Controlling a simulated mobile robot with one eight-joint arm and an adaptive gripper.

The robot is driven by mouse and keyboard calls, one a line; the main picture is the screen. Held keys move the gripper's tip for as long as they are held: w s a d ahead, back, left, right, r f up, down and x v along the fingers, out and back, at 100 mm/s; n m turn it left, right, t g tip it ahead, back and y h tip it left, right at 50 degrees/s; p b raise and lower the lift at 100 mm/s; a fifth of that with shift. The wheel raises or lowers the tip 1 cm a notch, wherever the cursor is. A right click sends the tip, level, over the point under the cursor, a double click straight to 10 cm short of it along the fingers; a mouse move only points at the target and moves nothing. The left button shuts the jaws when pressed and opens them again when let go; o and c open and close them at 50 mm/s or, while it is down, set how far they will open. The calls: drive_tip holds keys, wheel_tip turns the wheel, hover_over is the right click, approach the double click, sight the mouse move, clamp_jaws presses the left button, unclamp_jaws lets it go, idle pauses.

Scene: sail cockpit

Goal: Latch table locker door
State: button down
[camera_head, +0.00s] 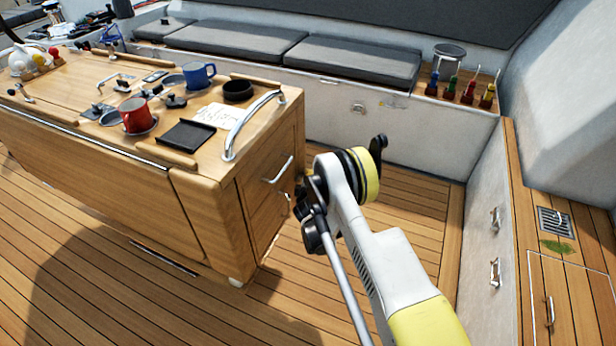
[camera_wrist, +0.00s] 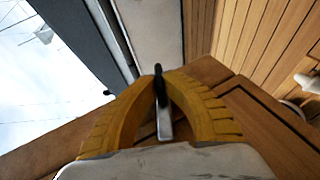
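The table locker door (camera_head: 263,208) is a wooden panel in the end face of the wooden cockpit table (camera_head: 215,225). It carries a metal bar handle (camera_head: 278,170). I cannot tell whether the door is flush or slightly ajar, and no latch shows clearly. My arm reaches in just right of this end face, and my gripper's fingers are hidden in the head view. In the wrist view my gripper (camera_wrist: 160,76) has its two yellow fingers brought together at dark tips. A shiny metal piece (camera_wrist: 166,124) shows between the fingers; I cannot tell whether they touch it.
A curved chrome grab rail (camera_head: 250,125) stands on the table's end. A red mug (camera_head: 135,114), a blue mug (camera_head: 197,75) and a black tray (camera_head: 187,135) sit on top. A cushioned bench (camera_head: 340,65) lies behind. Open plank floor (camera_head: 415,205) lies right of the table.

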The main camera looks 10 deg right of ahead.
drive_tip(key=c, duration=1.5)
unclamp_jaws()
drive_tip(key=shift+o, duration=0.2)
drive_tip(key=shift+r, duration=0.1)
wheel_tip(320, 180, up, 10)
drive_tip(key=shift+f, duration=0.1)
